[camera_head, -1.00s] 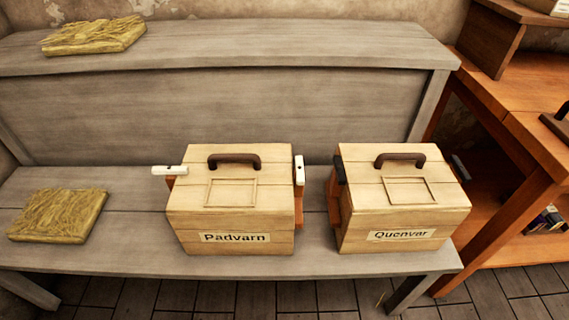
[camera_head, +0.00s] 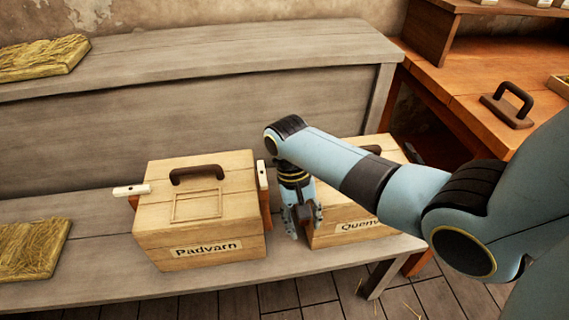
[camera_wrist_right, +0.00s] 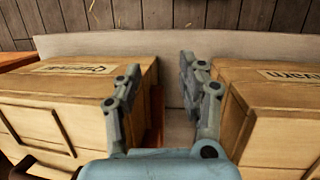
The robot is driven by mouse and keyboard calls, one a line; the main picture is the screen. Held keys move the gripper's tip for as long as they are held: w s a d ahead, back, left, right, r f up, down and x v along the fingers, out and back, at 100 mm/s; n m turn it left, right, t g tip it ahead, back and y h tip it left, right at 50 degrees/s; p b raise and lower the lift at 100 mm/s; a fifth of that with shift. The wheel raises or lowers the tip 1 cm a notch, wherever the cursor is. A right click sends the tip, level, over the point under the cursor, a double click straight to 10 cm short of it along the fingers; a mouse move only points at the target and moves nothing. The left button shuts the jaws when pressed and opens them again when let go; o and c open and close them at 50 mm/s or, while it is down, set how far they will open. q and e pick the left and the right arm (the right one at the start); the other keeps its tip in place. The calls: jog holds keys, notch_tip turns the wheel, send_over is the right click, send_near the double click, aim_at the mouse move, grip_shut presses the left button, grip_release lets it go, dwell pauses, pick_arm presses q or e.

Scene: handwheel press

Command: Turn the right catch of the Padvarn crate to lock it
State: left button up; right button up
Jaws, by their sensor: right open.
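The Padvarn crate (camera_head: 200,220) is a pale wooden box with a dark handle, standing on the grey bench. Its right catch (camera_head: 262,175) is a white bar standing upright at the right side, above an orange-brown bracket. Its left catch (camera_head: 131,190) is a white bar pointing out sideways to the left. My right gripper (camera_head: 304,222) is open and empty, pointing down beside the Quenvar crate, to the right of the right catch and apart from it. In the right wrist view its spread fingers (camera_wrist_right: 160,85) are over the gap between the crates; the catch is not visible there. My left gripper is not in view.
The Quenvar crate (camera_head: 325,235) stands close on the right, partly hidden by my right arm; it also shows in the right wrist view (camera_wrist_right: 60,105). Straw pads (camera_head: 32,248) lie on the left of the bench (camera_head: 230,278). An orange-brown wooden table (camera_head: 455,85) stands at the right.

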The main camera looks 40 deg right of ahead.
aim_at(262, 172)
jog(key=w+r+t, duration=0.3)
jog(key=w+r, duration=1.2)
jog(key=f, duration=0.3)
jog(key=f+b, duration=0.1)
jog(key=f, duration=0.6)
jog(key=shift+w+d+f+b, duration=0.15)
jog(key=shift+d+f+b, duration=0.1)
jog(key=shift+d+b, duration=0.1)
grip_shut()
